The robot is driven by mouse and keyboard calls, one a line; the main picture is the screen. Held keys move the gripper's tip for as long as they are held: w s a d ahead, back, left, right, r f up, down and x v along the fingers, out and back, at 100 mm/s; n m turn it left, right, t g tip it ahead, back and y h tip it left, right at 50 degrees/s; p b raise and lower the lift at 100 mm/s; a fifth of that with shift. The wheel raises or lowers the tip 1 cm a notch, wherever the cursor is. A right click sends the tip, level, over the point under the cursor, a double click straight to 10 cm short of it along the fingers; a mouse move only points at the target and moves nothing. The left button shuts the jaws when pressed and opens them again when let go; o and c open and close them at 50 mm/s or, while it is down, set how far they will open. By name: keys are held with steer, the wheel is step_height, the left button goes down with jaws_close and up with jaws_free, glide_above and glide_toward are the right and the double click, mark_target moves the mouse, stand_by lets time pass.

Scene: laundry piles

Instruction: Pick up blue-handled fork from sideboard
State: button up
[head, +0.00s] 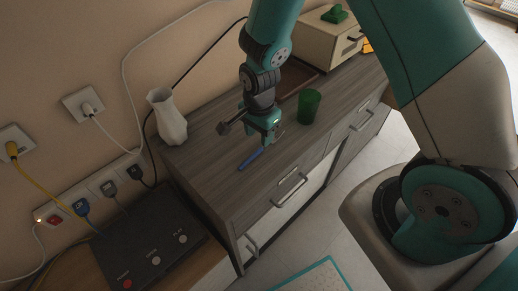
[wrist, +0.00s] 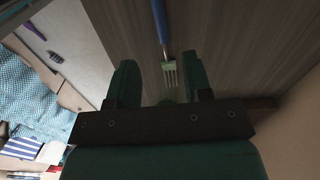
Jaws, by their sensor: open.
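The blue-handled fork lies flat on the sideboard (head: 215,165). In the head view its blue handle (head: 251,158) shows just to the lower left of my gripper (head: 268,137), and its tines are hidden. In the wrist view the fork (wrist: 162,35) runs from the top edge down, with pale green-tinted tines (wrist: 169,76) between the fingers of my gripper (wrist: 160,82). The fingers are apart, one on each side of the tines, with nothing held. My gripper points down just over the sideboard; I cannot tell the exact height.
A green cup (head: 309,107) stands close to the right of my gripper. A white vase (head: 167,117) stands at the sideboard's left end. A brown tray (head: 292,78) and a beige box (head: 328,38) are behind. The wood in front of the fork is clear.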

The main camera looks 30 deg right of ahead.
mark_target(258, 151)
steer(key=shift+a+f+p, duration=0.15)
steer(key=shift+f+p, duration=0.2)
steer(key=shift+f, duration=1.25)
steer(key=shift+a+f+p, duration=0.1)
steer(key=shift+f+p, duration=0.2)
steer(key=shift+f, duration=1.3)
jaws_close()
